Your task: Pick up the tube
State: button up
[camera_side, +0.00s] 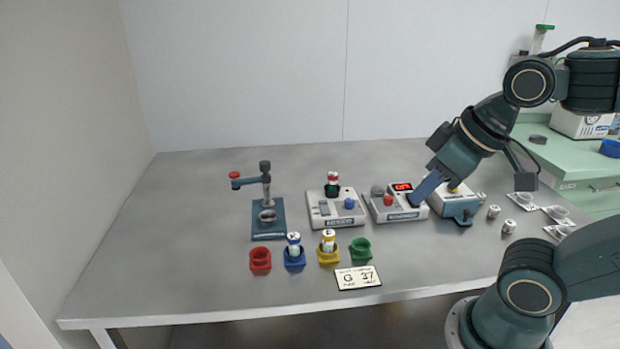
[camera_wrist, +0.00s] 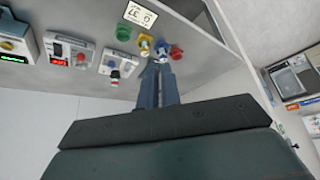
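Small white-labelled tubes stand upright in holders at the table's front: one (camera_side: 294,243) in the blue holder (camera_side: 294,260), one (camera_side: 328,239) in the yellow holder (camera_side: 328,257). Another tube with a red top and dark green body (camera_side: 332,184) stands in a white device (camera_side: 335,209). Which one the task means is not clear. My gripper (camera_side: 414,202) points down-left over the device with the red display (camera_side: 397,212), apart from these tubes. In the wrist view my gripper (camera_wrist: 159,68) has its fingers close together; I cannot tell whether they are fully shut. No tube shows between them.
A red holder (camera_side: 260,259) and a green holder (camera_side: 360,249) look empty. A stand with an arm (camera_side: 267,214) is at left. Several white items lie at right. The table's left side is clear.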

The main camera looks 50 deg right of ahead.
jog(key=o, duration=1)
jog(key=shift+c, duration=0.2)
jog(key=w+d+r+n+g, duration=0.1)
jog(key=w+d+r+n, duration=0.3)
jog(key=w, duration=0.6)
jog(key=n+g, duration=0.5)
jog(key=n, duration=0.7)
send_over(333, 173)
notch_tip(333, 173, down, 12)
jog(key=shift+f, duration=4.25)
jog(key=shift+f, duration=0.1)
